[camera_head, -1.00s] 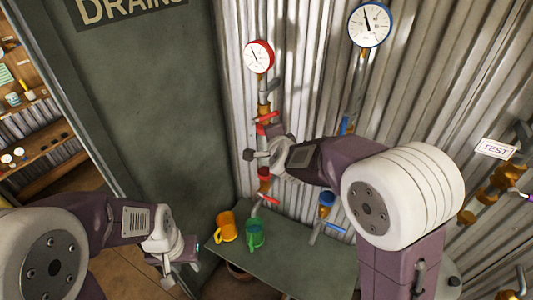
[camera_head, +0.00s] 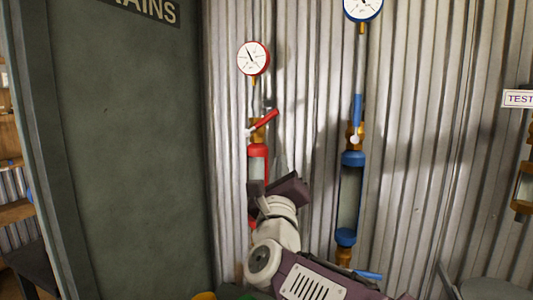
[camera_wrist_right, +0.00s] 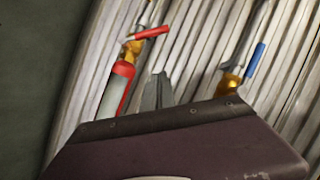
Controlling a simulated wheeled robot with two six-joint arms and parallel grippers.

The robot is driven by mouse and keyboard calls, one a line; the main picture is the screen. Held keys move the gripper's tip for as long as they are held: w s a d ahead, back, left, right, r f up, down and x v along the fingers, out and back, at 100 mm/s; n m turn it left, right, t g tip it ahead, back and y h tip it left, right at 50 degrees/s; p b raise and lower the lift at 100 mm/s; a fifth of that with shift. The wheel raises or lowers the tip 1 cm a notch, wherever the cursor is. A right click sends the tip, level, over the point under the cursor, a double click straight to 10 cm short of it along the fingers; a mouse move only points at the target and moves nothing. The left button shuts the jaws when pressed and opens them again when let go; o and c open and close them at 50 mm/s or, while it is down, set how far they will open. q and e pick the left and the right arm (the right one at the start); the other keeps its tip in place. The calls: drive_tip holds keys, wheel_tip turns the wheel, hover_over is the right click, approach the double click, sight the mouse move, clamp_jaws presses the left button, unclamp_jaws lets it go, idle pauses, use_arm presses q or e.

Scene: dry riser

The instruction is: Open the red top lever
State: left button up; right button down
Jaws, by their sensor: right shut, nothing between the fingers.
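The red top lever (camera_head: 266,119) sits on a brass valve below a red-rimmed gauge (camera_head: 253,58) and above a red-capped sight cylinder (camera_head: 257,153). It slants up to the right. In the right wrist view, the red lever (camera_wrist_right: 152,33) shows at the upper left, above the red cylinder (camera_wrist_right: 121,69). My right gripper (camera_head: 254,188) is below the lever, in front of the cylinder's lower part, and touches no lever that I can see. Its shut, empty fingers (camera_wrist_right: 158,90) show in the wrist view to the right of the cylinder. My left gripper is out of view.
A blue line with a gauge (camera_head: 363,8), an upright blue lever (camera_head: 357,112) and a blue cylinder (camera_head: 352,160) stands to the right. A lower blue lever (camera_head: 368,275) sticks out below. Corrugated metal backs everything. A green panel (camera_head: 140,150) stands left.

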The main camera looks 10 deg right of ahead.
sight(267, 119)
drive_tip(key=w+r+p, duration=0.3)
drive_tip(key=w+r, duration=0.3)
drive_tip(key=w, duration=0.3)
drive_tip(key=shift+w+d+r+p, duration=0.3)
drive_tip(key=shift+d+r+p, duration=0.1)
drive_tip(key=w+a+r+n+g+y+p, duration=0.2)
drive_tip(key=n+p, duration=0.8)
drive_tip(key=p, duration=0.6)
drive_tip(key=shift+a+r+n+y+p, duration=0.3)
drive_tip(key=shift+a+r+y, duration=0.35)
drive_tip(key=shift+r+y, duration=0.8)
drive_tip(key=shift+w+r+h, duration=0.15)
drive_tip(key=shift+r+h, duration=0.2)
